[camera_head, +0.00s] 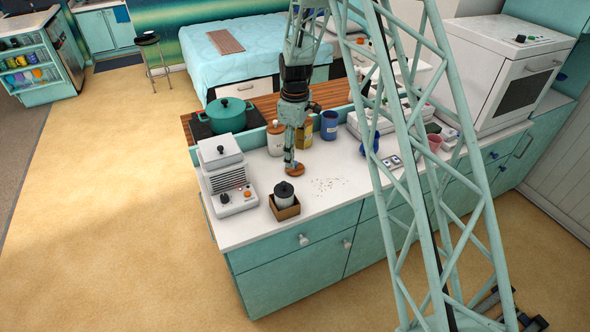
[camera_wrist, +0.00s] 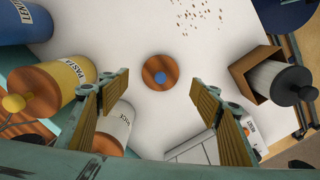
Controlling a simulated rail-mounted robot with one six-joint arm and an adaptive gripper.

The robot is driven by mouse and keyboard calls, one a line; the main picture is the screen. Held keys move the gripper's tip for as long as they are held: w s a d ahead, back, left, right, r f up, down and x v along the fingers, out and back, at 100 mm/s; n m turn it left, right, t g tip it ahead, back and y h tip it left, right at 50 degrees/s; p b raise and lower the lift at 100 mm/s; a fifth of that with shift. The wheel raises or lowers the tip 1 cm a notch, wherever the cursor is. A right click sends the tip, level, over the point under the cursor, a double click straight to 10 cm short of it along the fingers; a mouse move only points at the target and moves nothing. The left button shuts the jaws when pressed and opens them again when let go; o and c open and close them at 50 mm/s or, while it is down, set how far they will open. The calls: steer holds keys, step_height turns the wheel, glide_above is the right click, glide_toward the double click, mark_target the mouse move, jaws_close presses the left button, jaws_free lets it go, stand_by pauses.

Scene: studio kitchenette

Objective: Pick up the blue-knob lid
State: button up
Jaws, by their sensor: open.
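The blue-knob lid (camera_wrist: 153,68) is a round wooden disc with a small blue knob at its centre. It lies knob up on the white counter, near the middle of the wrist view. In the head view the wooden disc (camera_head: 294,170) shows just below my gripper (camera_head: 290,162). In the wrist view my gripper (camera_wrist: 160,84) is open and empty. Its two fingers stand apart to the left and right of the lid, with the lid in line with the gap. I cannot tell the exact height of the fingertips above the lid.
Blue (camera_head: 329,125), yellow (camera_head: 304,133) and white (camera_head: 275,139) jars stand behind the lid. A black-topped canister (camera_head: 284,188) sits in a wooden box (camera_head: 285,211) in front. A white appliance (camera_head: 228,182) is to the left. Scattered grains (camera_head: 328,185) lie on counter to the right.

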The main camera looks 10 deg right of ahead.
steer(key=shift+f, duration=0.25)
steer(key=shift+f, duration=2.5)
steer(key=shift+c, duration=0.5)
steer(key=c, duration=0.8)
